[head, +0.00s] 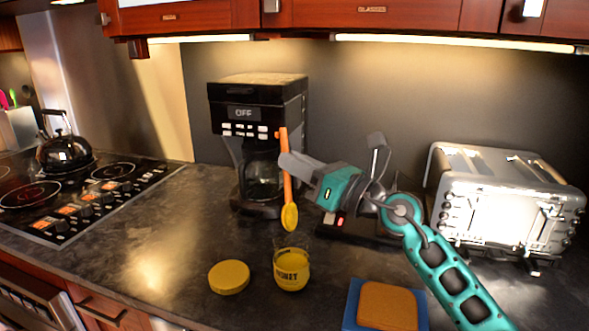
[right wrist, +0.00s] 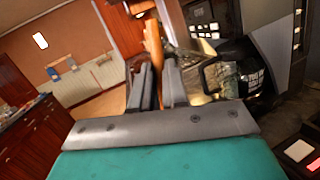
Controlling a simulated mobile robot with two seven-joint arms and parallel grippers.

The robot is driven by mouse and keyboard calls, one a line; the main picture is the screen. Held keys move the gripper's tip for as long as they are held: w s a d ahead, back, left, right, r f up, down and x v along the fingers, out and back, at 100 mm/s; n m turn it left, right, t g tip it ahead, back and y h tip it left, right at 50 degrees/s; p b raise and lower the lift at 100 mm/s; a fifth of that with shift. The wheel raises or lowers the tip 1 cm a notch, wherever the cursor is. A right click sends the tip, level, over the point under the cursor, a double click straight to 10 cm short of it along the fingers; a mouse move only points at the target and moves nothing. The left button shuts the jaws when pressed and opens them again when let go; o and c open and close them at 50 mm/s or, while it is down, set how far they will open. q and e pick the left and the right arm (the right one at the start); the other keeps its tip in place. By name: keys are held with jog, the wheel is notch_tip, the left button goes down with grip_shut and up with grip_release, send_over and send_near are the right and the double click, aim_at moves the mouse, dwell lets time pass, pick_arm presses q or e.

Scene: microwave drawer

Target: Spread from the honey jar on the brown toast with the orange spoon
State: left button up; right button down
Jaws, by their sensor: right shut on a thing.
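The orange spoon (head: 287,180) hangs nearly upright with its bowl down, above the open honey jar (head: 291,270). The bowl looks yellow and is apart from the jar's rim. My right gripper (head: 284,162) is shut on the spoon's handle; in the right wrist view the orange handle (right wrist: 153,45) stands between the fingers. The honey jar is clear glass with yellow honey, upright on the counter. The brown toast (head: 387,306) lies on a blue board (head: 349,310) at the front right. My left gripper is not in view.
A yellow lid (head: 229,277) lies left of the jar. A black coffee maker (head: 256,140) stands behind the spoon, and a silver toaster (head: 505,195) is at the right. A stove with a black kettle (head: 66,150) is at the left. The counter between stove and lid is clear.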

jog(key=shift+d, duration=0.1)
jog(key=s+d+f+n+g+h, duration=0.2)
jog(key=s+d+f+n+g, duration=0.1)
jog(key=s+d+n+g, duration=0.3)
jog(key=s+d+g, duration=0.2)
jog(key=s, duration=0.1)
jog(key=shift+s+f+h, duration=0.3)
jog(key=shift+s+h, duration=0.1)
notch_tip(320, 180, down, 7)
jog(key=b, duration=0.6)
jog(key=shift+b, duration=0.4)
jog(key=shift+r, duration=0.1)
jog(key=shift+f+b, duration=1.15)
jog(key=shift+f, duration=0.15)
dwell(0.9)
